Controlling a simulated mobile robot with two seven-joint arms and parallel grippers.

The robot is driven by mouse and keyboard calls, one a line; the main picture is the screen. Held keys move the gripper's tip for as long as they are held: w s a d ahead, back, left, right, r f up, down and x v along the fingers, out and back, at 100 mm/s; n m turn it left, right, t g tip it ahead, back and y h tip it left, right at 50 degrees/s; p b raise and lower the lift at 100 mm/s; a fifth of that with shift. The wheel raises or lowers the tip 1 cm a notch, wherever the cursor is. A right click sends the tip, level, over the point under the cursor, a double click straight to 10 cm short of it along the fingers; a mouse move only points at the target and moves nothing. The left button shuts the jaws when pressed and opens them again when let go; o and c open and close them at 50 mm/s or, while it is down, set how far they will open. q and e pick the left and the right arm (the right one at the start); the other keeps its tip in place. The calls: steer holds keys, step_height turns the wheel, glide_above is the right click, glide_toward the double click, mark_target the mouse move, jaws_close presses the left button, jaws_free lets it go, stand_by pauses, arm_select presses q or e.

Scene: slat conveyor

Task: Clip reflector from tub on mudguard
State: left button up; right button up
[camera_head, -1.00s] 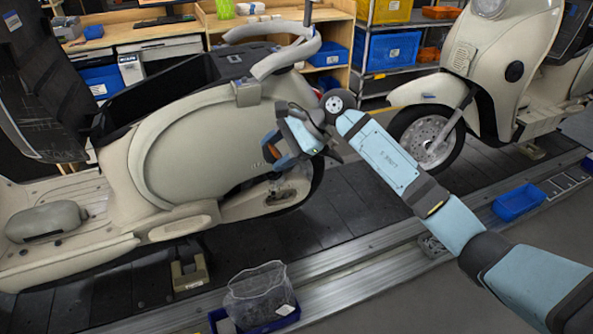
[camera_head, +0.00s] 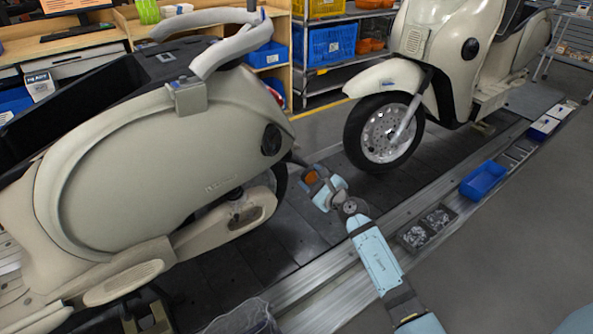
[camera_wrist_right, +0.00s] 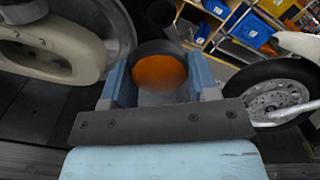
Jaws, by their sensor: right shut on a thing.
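My right gripper (camera_head: 318,186) is shut on an orange round reflector (camera_head: 311,177) with a dark rim. In the right wrist view the reflector (camera_wrist_right: 159,73) sits between the two light blue fingers (camera_wrist_right: 158,88). It is held in the air just right of the near cream scooter's wheel (camera_head: 278,180), apart from the scooter as far as I can tell. A dark part (camera_head: 299,160) juts out behind that wheel; I cannot tell if it is the mudguard. The blue tub (camera_head: 483,180) lies on the conveyor's side rail and looks empty. My left gripper is out of view.
The near scooter (camera_head: 130,170) fills the left. A second scooter (camera_head: 440,50) with a cream front mudguard (camera_head: 385,78) stands behind to the right. Trays of small parts (camera_head: 427,228) lie on the rail. The slats (camera_head: 335,215) between the scooters are clear.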

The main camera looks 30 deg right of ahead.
mark_target(286, 155)
steer(key=shift+w+f, duration=0.15)
steer(key=shift+w, duration=0.2)
steer(key=shift+w+b, duration=0.35)
steer(key=shift+w, duration=0.3)
arm_select(q)
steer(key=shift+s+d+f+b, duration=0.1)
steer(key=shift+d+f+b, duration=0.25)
steer(key=shift+b, duration=0.6)
arm_select(e)
steer(key=w, duration=0.3)
steer(key=w+a, duration=0.1)
steer(key=w, duration=0.1)
steer(key=shift+w, duration=0.25)
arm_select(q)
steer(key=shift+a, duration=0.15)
arm_select(e)
steer(key=shift+w, duration=0.15)
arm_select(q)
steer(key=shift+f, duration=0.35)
arm_select(e)
steer(key=shift+w+a, duration=0.15)
steer(key=shift+w, duration=1.2)
steer(key=shift+w, duration=0.15)
